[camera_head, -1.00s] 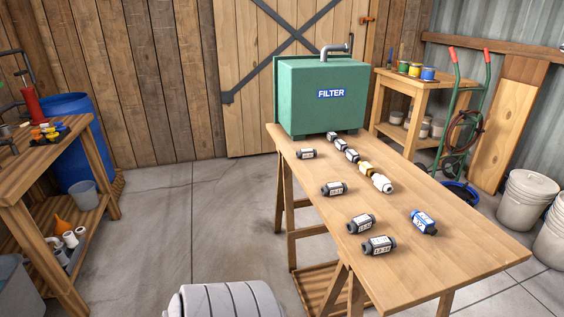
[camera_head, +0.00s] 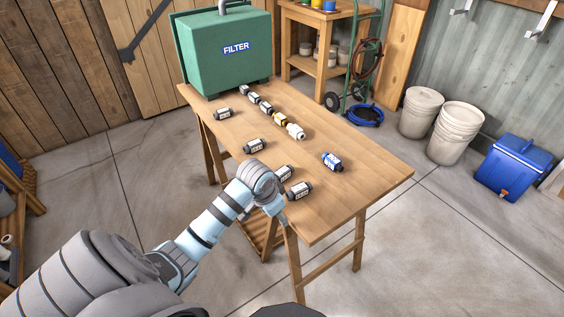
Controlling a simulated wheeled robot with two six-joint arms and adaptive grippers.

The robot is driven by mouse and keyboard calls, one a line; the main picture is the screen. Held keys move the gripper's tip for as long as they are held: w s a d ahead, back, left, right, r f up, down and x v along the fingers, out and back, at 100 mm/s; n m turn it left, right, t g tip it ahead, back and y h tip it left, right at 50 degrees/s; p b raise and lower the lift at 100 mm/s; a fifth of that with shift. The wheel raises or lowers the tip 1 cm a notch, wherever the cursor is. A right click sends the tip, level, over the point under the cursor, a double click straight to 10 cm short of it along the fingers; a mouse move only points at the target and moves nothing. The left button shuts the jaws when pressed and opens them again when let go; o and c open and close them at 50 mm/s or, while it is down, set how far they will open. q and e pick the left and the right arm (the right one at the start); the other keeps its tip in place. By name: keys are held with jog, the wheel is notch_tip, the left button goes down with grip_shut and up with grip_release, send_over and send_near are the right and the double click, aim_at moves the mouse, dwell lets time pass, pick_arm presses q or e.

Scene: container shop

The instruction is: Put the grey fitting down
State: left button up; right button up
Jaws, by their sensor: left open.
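Several dark grey fittings with white labels lie on the wooden table. Two more lie farther back: a grey fitting (camera_head: 255,146) and a grey fitting (camera_head: 223,114) closer to the green box. My left gripper (camera_head: 282,215) is open at the table's front left edge, beside the frontmost grey fitting. It is small and partly hidden by its own wrist; I see no fitting in it. My right gripper is not in view.
A row of small dark fittings (camera_head: 266,108), a yellow one (camera_head: 281,119) and a white one (camera_head: 296,131) runs from the green FILTER box (camera_head: 232,62). A blue fitting (camera_head: 331,161) lies to the right. The table's (camera_head: 365,180) right front is bare.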

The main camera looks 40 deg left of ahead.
pick_arm(q)
jog(key=n+h, duration=0.1)
send_near(281, 171)
jog(key=shift+t, duration=0.4)
jog(key=b+x, duration=0.1)
jog(key=x, duration=0.2)
jog(key=b+x, duration=0.2)
jog(key=x, duration=0.1)
jog(key=s+b+x, duration=0.1)
jog(key=x, duration=0.2)
jog(key=shift+w+d+f, duration=0.15)
jog(key=shift+f, duration=0.3)
jog(key=shift+w, duration=0.1)
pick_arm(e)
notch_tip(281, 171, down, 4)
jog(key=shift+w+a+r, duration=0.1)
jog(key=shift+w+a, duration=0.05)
pick_arm(q)
grip_shut()
